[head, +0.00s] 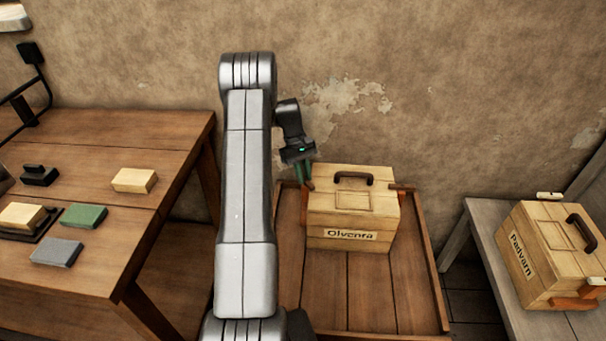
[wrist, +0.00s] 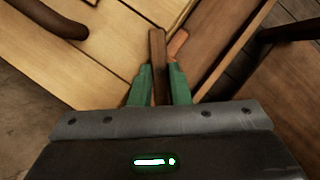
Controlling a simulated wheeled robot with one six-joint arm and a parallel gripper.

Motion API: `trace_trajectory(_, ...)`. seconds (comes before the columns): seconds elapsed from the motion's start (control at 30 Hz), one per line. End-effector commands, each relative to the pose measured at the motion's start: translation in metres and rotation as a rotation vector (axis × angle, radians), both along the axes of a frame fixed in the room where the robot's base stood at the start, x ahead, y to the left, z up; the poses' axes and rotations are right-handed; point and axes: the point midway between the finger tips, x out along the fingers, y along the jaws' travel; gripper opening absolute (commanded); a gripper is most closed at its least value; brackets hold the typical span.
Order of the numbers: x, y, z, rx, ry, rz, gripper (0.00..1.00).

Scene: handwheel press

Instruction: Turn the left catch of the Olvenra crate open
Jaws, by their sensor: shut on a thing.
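The Olvenra crate (head: 353,215) is a pale wooden box with a dark handle on its lid and a name label on its front. It stands on a low wooden tray table. My gripper (head: 304,174) is at the crate's left side, with its green fingers pointing down. In the wrist view my gripper (wrist: 160,78) is shut on the left catch (wrist: 157,50), a brown wooden bar that stands up between the fingers. The left catch (head: 309,186) shows only in small part in the head view. The right catch (head: 402,188) sticks out at the crate's other side.
A Padvarn crate (head: 550,255) stands on a grey bench at the right. A brown table (head: 90,255) at the left carries several blocks. The tray table (head: 370,290) has bare boards in front of the Olvenra crate. A plastered wall is behind.

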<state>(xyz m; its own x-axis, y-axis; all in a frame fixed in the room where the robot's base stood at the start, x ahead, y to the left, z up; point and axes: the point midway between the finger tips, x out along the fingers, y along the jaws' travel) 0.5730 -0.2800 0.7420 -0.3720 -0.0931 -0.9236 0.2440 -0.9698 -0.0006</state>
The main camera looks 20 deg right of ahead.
Motion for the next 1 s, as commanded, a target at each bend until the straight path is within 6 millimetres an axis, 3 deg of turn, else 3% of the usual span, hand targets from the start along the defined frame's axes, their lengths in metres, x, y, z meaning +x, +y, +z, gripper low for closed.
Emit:
trace_trajectory(0.6, 0.0004, -0.0065, 0.0006, -0.001, -0.003, -0.535, 0.00)
trace_trajectory(1.0, -0.0003, -0.0072, 0.0005, -0.001, -0.002, -0.695, 0.00)
